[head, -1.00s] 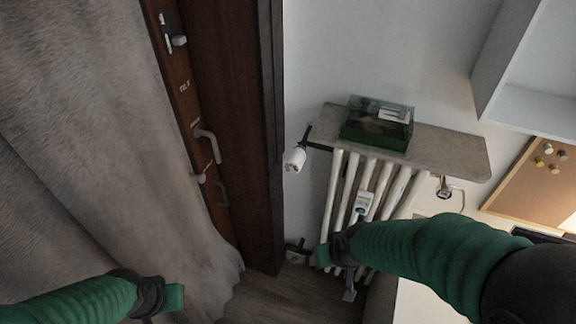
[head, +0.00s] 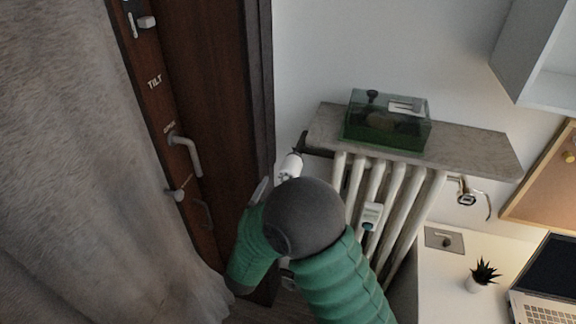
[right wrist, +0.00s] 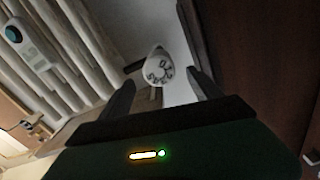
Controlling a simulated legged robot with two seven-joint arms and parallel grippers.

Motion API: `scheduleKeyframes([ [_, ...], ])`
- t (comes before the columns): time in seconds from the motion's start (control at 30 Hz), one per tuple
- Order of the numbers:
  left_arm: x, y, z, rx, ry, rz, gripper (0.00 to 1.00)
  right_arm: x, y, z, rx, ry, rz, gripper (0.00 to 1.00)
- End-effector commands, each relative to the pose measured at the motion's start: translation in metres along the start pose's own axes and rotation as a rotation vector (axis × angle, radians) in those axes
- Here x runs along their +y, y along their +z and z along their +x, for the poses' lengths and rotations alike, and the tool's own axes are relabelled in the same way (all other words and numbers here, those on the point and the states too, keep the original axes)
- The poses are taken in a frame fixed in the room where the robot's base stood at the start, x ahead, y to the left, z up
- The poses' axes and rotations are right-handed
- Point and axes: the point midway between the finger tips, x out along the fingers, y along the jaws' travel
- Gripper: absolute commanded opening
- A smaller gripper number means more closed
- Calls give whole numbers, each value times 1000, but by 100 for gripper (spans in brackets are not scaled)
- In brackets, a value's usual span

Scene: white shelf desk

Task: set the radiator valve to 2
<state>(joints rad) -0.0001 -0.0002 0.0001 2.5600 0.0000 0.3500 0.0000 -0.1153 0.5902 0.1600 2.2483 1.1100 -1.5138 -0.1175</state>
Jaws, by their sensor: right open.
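The radiator valve (head: 290,167) is a white knob on a dark fitting at the left of the radiator, partly hidden by my right arm in the head view. In the right wrist view the valve head (right wrist: 158,68) faces the camera with dark digits around its rim; I cannot tell which digit is set. My right gripper (right wrist: 160,84) is open, its two dark fingers on either side of the knob in the picture. It looks empty, and a gap shows between the knob and each finger. My left gripper is out of view.
A white ribbed radiator (head: 408,210) stands under a stone shelf (head: 470,152) holding a green transparent box (head: 387,121). A brown door (head: 210,90) with handles and a grey curtain (head: 70,160) are at left. A desk with a plant (head: 482,276) and laptop (head: 545,285) is at right.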

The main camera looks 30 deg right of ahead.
Motion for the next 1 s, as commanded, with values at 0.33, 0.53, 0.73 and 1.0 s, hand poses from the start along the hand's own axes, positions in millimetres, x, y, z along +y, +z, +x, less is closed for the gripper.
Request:
scheduleKeyframes([
  [0.33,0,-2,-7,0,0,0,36,1,-1,85,1,1,1,73],
  [0.53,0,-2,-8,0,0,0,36,0,0,106,-2,-1,0,73],
  [0.73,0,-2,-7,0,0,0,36,0,0,107,-1,-2,0,73],
  [1.0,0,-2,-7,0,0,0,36,0,0,106,-1,-2,0,45],
])
